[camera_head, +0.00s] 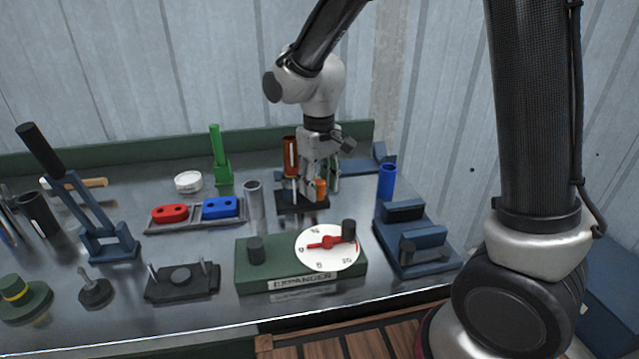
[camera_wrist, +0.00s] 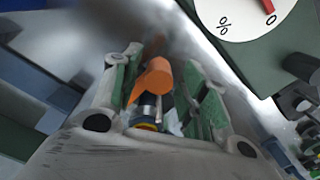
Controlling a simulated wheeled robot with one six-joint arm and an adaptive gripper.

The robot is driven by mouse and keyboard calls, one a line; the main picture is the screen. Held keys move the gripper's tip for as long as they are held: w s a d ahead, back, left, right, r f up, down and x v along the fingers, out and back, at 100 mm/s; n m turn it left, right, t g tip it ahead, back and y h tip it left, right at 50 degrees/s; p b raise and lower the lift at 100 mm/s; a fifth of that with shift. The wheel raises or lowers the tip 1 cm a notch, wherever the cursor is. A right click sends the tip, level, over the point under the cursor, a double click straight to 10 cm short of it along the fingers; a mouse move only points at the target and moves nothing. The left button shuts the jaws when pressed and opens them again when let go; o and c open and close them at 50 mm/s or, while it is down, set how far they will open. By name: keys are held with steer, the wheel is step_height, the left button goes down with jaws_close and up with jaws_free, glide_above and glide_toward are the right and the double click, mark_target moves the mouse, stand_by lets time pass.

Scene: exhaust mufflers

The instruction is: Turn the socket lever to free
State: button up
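My gripper (camera_head: 312,192) points down over a small dark base (camera_head: 302,205) at the back right of the bench. In the wrist view, its two green-padded fingers (camera_wrist: 165,95) stand apart on either side of an orange lever-like piece (camera_wrist: 155,78). Some gap shows between this piece and the right pad, so the gripper looks open around it. The orange piece also shows in the head view (camera_head: 320,186), beside the fingers. A metal shaft with coloured rings lies below it in the wrist view. I cannot read the lever's position.
A green expander box (camera_head: 255,275) with a white dial (camera_head: 318,260) stands in front. A blue fixture (camera_head: 425,235) and a blue cylinder (camera_head: 387,182) are to the right. A metal tube (camera_head: 254,200) and a tray with red and blue pieces (camera_head: 180,226) are to the left.

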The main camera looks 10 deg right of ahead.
step_height(320, 180, up, 12)
stand_by(0.7)
